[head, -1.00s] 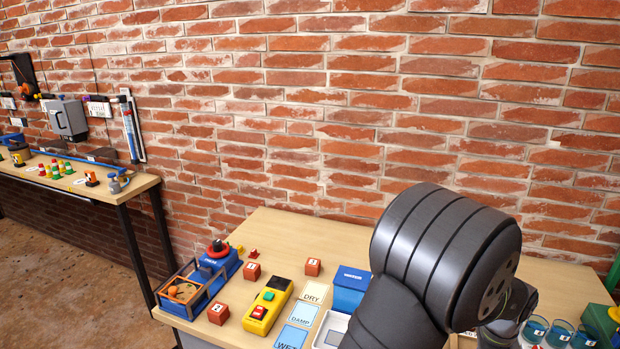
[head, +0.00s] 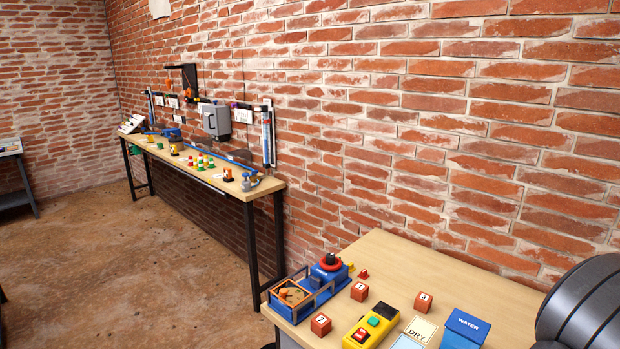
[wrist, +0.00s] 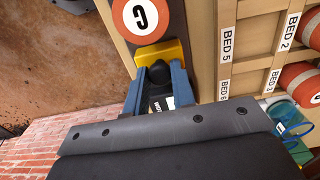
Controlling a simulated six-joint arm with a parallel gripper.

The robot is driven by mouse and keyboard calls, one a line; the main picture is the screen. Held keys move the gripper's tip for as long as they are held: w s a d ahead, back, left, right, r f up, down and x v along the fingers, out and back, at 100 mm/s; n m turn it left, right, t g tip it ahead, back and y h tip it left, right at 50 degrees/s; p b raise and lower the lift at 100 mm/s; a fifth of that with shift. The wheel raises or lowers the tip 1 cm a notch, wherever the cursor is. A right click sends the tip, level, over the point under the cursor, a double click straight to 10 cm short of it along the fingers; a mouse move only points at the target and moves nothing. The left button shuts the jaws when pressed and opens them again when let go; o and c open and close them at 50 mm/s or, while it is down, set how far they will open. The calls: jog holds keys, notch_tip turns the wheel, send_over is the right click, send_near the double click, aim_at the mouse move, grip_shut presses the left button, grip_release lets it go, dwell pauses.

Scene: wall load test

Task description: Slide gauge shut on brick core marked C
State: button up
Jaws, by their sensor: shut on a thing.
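In the wrist view the brick core (wrist: 142,14) is a red cylinder with a white end disc marked C, at the top. A yellow block (wrist: 176,52), which looks like the sliding jaw of the gauge, lies right below it. They look close together; I cannot tell if they touch. A dark rail (wrist: 174,14) runs beside the core. My gripper (wrist: 159,73) has its blue-grey fingers either side of a black knob (wrist: 158,76) at the yellow block and is shut on it. The head view does not show the gripper, core or gauge.
A wooden rack (wrist: 228,70) with bed labels holds red cores (wrist: 298,78) on the right. In the head view, the bench carries a blue WATER box (head: 464,328), a yellow device (head: 371,327) and red cubes (head: 359,291).

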dwell(0.4)
jog(key=shift+w+a, duration=1.15)
jog(key=o, duration=0.9)
jog(key=shift+c, duration=0.2)
notch_tip(320, 180, up, 7)
jog(key=shift+f, duration=0.1)
dwell(0.3)
